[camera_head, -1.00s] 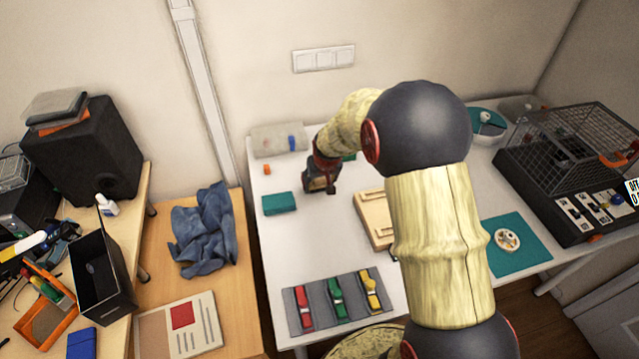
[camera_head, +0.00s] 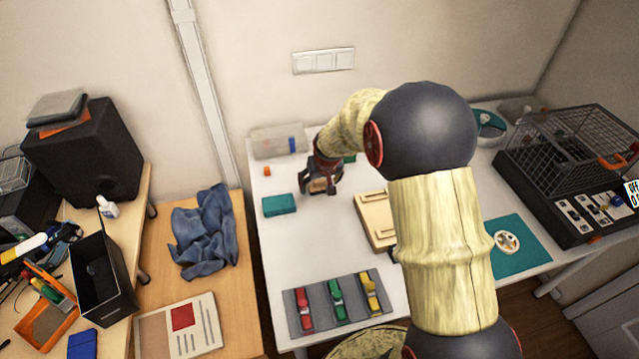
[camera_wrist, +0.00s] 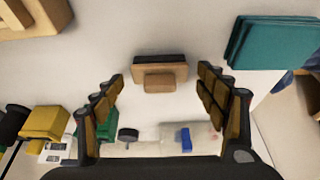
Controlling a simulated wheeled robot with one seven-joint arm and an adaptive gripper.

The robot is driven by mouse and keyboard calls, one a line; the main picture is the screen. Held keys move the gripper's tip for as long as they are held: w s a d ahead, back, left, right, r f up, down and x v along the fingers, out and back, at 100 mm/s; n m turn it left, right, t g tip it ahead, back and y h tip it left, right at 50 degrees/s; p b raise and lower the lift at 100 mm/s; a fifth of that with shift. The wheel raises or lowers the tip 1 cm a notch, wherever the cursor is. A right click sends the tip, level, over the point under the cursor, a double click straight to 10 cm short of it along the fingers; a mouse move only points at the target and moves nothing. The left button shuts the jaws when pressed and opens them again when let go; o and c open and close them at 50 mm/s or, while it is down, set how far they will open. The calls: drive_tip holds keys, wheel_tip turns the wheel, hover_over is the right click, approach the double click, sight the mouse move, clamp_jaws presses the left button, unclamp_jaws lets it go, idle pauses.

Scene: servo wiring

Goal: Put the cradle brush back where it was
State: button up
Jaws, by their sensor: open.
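A small tan block with a dark strip along one long side, which looks like the cradle brush (camera_wrist: 160,76), lies on the white table. In the wrist view it sits centred between my fingertips, with clear space on both sides. My gripper (camera_wrist: 160,82) is open, and neither finger touches the block in that view. In the head view my gripper (camera_head: 321,189) is low over the back left of the table, right of a teal box. A tan patch shows between its fingers there, too small to tell apart clearly.
The teal box (camera_head: 279,205) is close to my gripper's left. A clear container (camera_head: 277,142) stands behind, near the wall. A wooden tray (camera_head: 371,222) is to the front right. A grey mat (camera_head: 318,311) with several coloured pieces lies at the front.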

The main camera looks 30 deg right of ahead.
drive_tip(key=s+a+r+p, duration=0.1)
drive_tip(key=s+a+r, duration=0.2)
drive_tip(key=s+r, duration=0.35)
drive_tip(key=s+a+r+n+p, duration=0.1)
drive_tip(key=s+a+r, duration=0.15)
drive_tip(key=r, duration=0.65)
drive_tip(key=s+a+r+p, duration=0.1)
drive_tip(key=s+a+r, duration=0.1)
drive_tip(key=s+r, duration=0.5)
drive_tip(key=s+a+r, duration=0.2)
drive_tip(key=s, duration=0.6)
drive_tip(key=s+a+r+n+t, duration=0.1)
drive_tip(key=s+a+r, duration=0.2)
drive_tip(key=s, duration=0.5)
drive_tip(key=shift+r+y, duration=0.3)
drive_tip(key=shift+y, duration=0.1)
